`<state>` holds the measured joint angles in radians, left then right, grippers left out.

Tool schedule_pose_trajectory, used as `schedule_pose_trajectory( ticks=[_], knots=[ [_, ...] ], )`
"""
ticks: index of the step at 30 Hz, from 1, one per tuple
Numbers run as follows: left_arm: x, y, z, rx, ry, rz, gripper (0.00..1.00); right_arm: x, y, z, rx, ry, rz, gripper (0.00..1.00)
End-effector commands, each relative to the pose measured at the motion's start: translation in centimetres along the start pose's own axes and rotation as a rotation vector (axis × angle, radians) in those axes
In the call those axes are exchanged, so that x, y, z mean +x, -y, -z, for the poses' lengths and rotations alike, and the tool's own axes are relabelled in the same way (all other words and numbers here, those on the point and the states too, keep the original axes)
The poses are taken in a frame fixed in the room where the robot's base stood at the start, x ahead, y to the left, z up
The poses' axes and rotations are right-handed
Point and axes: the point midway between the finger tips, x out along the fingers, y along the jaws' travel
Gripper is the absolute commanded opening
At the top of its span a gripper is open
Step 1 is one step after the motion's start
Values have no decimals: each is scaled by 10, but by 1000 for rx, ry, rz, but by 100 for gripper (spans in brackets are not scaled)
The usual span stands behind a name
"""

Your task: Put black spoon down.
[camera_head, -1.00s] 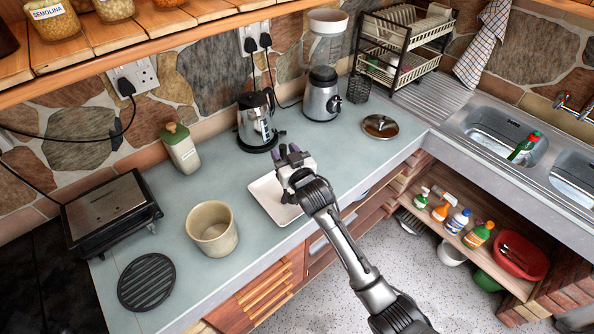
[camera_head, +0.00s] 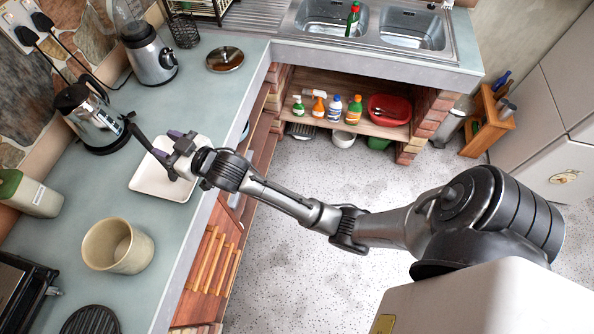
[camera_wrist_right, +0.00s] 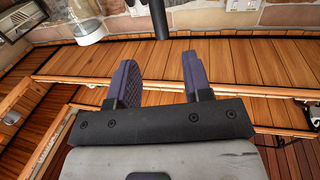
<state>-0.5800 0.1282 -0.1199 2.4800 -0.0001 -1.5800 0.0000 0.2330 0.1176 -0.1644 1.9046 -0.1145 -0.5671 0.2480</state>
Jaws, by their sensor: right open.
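My right gripper (camera_head: 170,146) is over the pale rectangular tray (camera_head: 148,184) on the counter, its purple fingers apart. In the right wrist view both fingers (camera_wrist_right: 159,68) stand apart with a gap between them. A slim black piece, which looks like the black spoon (camera_head: 145,143), slants up and left from the gripper in the head view. In the wrist view a black rod (camera_wrist_right: 159,18) hangs just beyond the gap and touches neither finger visibly. I cannot tell what supports it; its bowl is not clear. My left gripper is out of view.
A kettle (camera_head: 97,120) stands behind the gripper, and a beige pot (camera_head: 117,247) stands in front of the tray. A blender (camera_head: 150,58), a lid (camera_head: 225,59) and a green-topped canister (camera_head: 30,195) are also on the counter.

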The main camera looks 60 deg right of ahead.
Motion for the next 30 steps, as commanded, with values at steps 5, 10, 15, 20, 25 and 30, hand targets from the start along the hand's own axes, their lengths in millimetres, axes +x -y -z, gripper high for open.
schedule_pose_trajectory(
  ticks=[5,10,15,20,25,30],
  knots=[
    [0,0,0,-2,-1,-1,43,-37,0,-47,-5,159,-14,46],
    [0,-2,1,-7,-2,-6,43,-129,1,-125,-26,495,-24,46],
    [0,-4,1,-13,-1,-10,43,-236,5,-175,-53,830,-5,46],
    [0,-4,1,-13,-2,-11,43,-318,8,-194,-73,1070,27,46],
    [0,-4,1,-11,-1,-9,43,-367,10,-197,-85,1212,52,46],
    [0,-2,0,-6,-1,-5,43,-380,11,-197,-90,1253,61,46]
  ],
)
